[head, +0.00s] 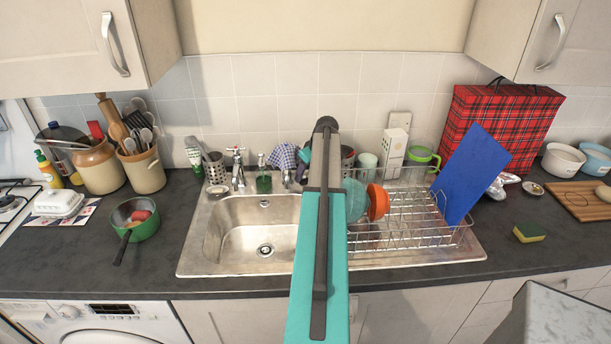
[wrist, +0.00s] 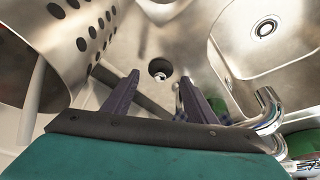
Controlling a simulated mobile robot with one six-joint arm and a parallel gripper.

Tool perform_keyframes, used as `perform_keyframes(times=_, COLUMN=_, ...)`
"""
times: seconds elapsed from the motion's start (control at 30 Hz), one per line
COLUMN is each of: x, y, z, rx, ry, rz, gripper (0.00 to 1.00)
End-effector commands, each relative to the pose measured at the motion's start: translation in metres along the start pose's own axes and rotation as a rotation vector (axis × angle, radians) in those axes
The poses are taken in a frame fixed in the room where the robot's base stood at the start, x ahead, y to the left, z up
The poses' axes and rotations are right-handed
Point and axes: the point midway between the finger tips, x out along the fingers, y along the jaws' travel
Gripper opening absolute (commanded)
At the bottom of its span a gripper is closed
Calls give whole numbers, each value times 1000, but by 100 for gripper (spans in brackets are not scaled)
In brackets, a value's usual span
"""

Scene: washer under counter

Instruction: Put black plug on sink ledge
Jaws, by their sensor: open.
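My gripper (wrist: 160,80) is open in the wrist view, its two dark fingers spread apart with nothing held between them. A small dark round thing (wrist: 157,67) with a bright spot shows on the steel between and beyond the fingertips; I cannot tell whether it is the black plug or a hole. The steel sink (head: 228,222) sits in the counter in the head view, with a drain in its bowl. My arm hides part of the sink and its back ledge (head: 277,192), and my gripper is out of sight there. I see no clear plug in the head view.
A perforated steel holder (wrist: 75,28) stands close left of the fingers, and a chrome tap (wrist: 265,110) stands close right. A dish rack (head: 410,222) holds a blue board (head: 470,175) and an orange bowl (head: 378,202). A soap bottle (head: 263,180) stands behind the sink.

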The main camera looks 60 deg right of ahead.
Motion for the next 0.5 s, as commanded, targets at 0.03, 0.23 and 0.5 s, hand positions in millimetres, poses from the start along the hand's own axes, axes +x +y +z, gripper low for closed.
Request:
perform_keyframes(times=0.03, x=-4, y=0, z=1, rx=0, ry=1, rz=2, gripper=52)
perform_keyframes(times=0.23, x=-28, y=1, z=1, rx=1, ry=2, rz=3, gripper=52)
perform_keyframes(times=0.5, x=-60, y=0, z=1, rx=1, ry=2, rz=2, gripper=52)
